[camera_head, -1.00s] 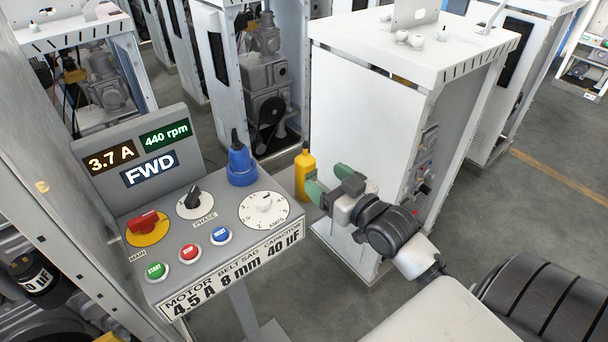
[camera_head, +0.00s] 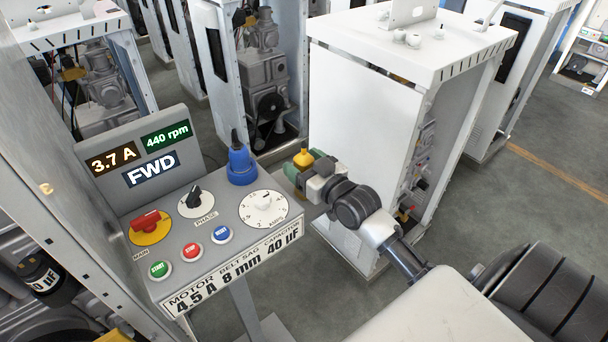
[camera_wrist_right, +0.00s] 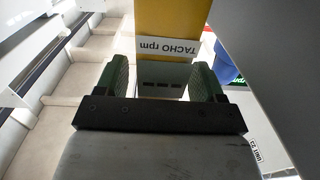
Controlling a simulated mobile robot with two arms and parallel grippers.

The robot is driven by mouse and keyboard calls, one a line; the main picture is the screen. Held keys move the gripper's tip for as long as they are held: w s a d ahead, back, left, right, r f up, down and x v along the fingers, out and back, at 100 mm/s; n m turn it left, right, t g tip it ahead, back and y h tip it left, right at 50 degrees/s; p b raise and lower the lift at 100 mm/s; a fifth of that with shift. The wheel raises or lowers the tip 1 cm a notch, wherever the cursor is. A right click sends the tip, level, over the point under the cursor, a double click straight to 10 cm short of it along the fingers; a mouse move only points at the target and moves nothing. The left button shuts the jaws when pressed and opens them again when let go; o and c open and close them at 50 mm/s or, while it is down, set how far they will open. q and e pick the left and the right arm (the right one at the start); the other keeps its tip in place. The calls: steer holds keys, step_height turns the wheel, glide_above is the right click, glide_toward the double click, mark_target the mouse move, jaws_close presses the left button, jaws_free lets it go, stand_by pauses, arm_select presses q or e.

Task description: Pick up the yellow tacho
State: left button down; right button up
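The yellow tacho (camera_head: 303,157) is at the right edge of the grey control panel, and only its top shows in the head view. In the right wrist view the tacho (camera_wrist_right: 168,18) is straight ahead, with its label "TACHO rpm" upside down. My right gripper (camera_head: 302,172) is at the tacho and hides its lower part. In the wrist view the two green fingers (camera_wrist_right: 160,72) are apart, with the tacho at their tips. I cannot tell whether they touch it. My left gripper is not in view.
A blue device (camera_head: 241,165) stands on the panel (camera_head: 215,262), left of the tacho. Knobs and buttons are in front of it. A tall white cabinet (camera_head: 365,130) stands just behind and right of my right gripper. Grey floor is open at the right.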

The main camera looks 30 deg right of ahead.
mark_target(306, 153)
steer(key=c, duration=0.9)
steer(key=shift+r, duration=0.5)
step_height(306, 153, up, 3)
steer(key=shift+w+f, duration=0.1)
steer(key=shift+f, duration=0.05)
steer(key=shift+s+d+r+b, duration=0.25)
steer(key=shift+d+r+b, duration=0.3)
steer(key=shift+d+r, duration=1.05)
steer(key=shift+s+d+r+b, duration=0.2)
steer(key=shift+d+r+b, duration=0.55)
steer(key=shift+d, duration=1.55)
steer(key=shift+s+d+r+b, duration=0.25)
steer(key=shift+d+r+b, duration=0.15)
steer(key=shift+d+r, duration=1.25)
